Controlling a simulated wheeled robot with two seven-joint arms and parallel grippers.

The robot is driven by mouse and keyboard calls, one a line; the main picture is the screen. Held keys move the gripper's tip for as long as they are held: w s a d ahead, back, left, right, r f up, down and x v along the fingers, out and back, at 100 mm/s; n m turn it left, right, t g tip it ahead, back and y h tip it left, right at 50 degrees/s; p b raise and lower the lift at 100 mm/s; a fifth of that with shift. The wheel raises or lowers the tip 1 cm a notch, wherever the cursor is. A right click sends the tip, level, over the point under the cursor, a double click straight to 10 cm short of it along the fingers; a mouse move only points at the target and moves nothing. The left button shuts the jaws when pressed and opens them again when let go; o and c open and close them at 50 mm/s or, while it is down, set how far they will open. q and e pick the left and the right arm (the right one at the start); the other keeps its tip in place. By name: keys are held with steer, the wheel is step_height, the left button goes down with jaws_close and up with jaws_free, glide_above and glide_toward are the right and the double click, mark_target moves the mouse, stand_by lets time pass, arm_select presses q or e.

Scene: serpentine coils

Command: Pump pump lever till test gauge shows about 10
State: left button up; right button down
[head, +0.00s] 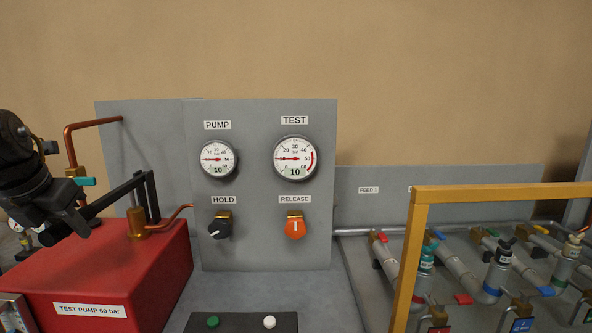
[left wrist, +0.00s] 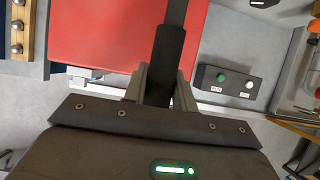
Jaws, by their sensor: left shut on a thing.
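The black pump lever (head: 118,196) slopes down to the left from its bracket on the red test pump (head: 115,270). My left gripper (head: 72,195) is shut on the lever. In the left wrist view the lever's dark grip (left wrist: 166,58) lies between the two fingers (left wrist: 158,85). The test gauge (head: 294,158) is on the grey panel, its needle points left and its window reads 10. The pump gauge (head: 219,159) beside it also reads 10. My right gripper is not in view.
Below the gauges are the black hold knob (head: 219,230) and the orange release knob (head: 295,228). A box with a green and a white button (head: 240,323) sits in front. A yellow frame (head: 480,193) stands before several pipes and valves at right.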

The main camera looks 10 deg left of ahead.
arm_select(q)
steer(key=shift+s+f, duration=0.1)
steer(key=shift+f, duration=0.2)
steer(key=o, duration=1)
steer(key=shift+r, duration=0.1)
